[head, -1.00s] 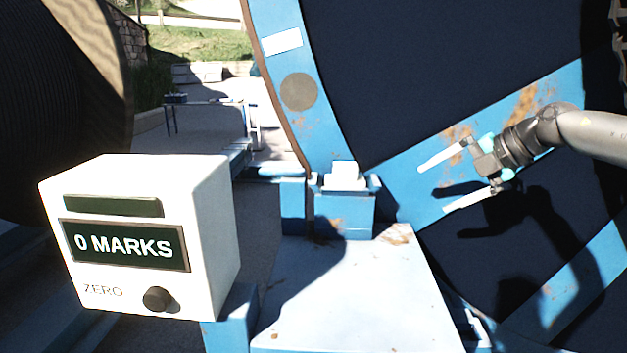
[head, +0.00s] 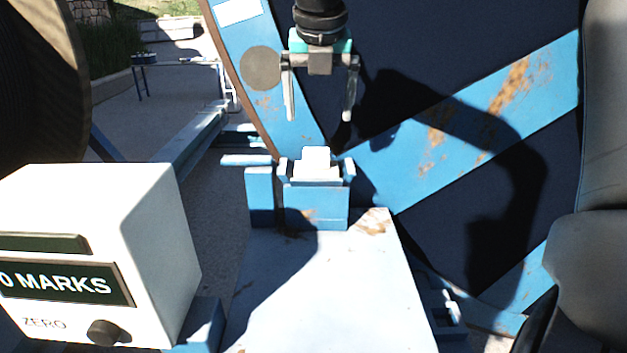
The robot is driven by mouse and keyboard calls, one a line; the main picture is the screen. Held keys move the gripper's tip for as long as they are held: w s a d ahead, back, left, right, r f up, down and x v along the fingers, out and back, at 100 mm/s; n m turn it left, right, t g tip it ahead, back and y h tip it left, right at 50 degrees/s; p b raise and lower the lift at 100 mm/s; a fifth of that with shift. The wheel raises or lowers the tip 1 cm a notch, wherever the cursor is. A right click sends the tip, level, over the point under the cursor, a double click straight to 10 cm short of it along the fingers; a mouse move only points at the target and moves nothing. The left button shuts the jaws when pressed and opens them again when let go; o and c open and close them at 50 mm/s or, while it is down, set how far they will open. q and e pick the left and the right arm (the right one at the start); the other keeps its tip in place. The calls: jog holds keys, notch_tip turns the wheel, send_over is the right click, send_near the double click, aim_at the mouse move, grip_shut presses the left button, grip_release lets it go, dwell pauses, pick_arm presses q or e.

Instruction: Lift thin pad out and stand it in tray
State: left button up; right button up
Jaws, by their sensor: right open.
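A white pad-like block (head: 316,165) sits in the blue holder (head: 316,205) at the back end of the pale bench top; I take it for the thin pad. Its lower part is hidden by the holder. My right gripper (head: 319,112) points down above the block, open and empty, with a finger toward each side and a gap below the fingertips. A small blue tray-like piece with white parts (head: 448,308) shows low at the right of the bench; I cannot tell whether it is the tray. My left gripper is out of view.
The pale bench top (head: 320,290) is bare. A white counter box (head: 150,230) reading "0 MARKS" stands at left. The large blue reel (head: 470,110) rises close behind the gripper, with a round grey disc (head: 261,68) on its rim.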

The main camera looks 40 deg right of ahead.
aim_at(316, 148)
jog(key=x, duration=0.5)
jog(key=shift+w+f+p, duration=0.1)
jog(key=shift+f+p, duration=0.15)
jog(key=shift+p, duration=0.15)
jog(key=p+x, duration=0.2)
jog(key=x, duration=0.2)
jog(key=shift+w+f, duration=0.1)
jog(key=shift+w, duration=0.1)
jog(key=shift+w+d+f, duration=0.1)
jog(key=shift+f, duration=0.25)
jog(key=c, duration=1.6)
jog(key=shift+w+r, duration=0.1)
jog(key=shift+r, duration=0.05)
